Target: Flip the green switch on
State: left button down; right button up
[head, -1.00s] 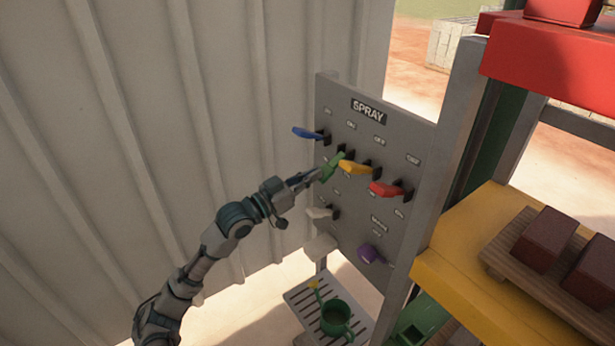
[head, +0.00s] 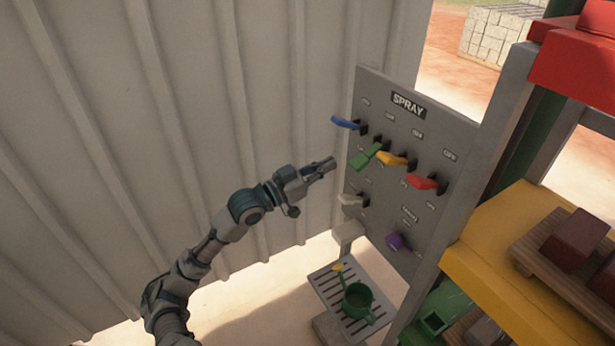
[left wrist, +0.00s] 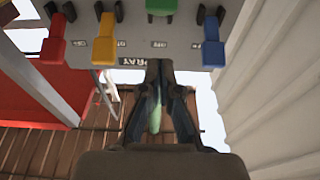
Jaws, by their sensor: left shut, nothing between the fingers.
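The green switch (head: 366,156) is on the grey SPRAY panel, between the blue switch (head: 346,122) and the yellow switch (head: 393,159). Its free end slopes down to the left from its mount, while the blue, yellow and red ones tilt up. My left gripper (head: 328,165) is shut and empty, left of the green switch with a gap. In the left wrist view the green switch (left wrist: 161,6) is at the top edge, beyond the closed fingers (left wrist: 159,72). A pale green shape shows between the finger links there. My right gripper is not in view.
A red switch (head: 426,182), a white switch (head: 351,200) and a purple knob (head: 397,242) are also on the panel (head: 450,135). A green watering can (head: 358,300) stands on a slatted shelf below. Yellow shelving (head: 500,250) is right; a corrugated wall (head: 200,100) is left.

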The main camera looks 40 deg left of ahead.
pick_arm(q)
jog(key=v, duration=0.5)
jog(key=shift+a+f, duration=0.1)
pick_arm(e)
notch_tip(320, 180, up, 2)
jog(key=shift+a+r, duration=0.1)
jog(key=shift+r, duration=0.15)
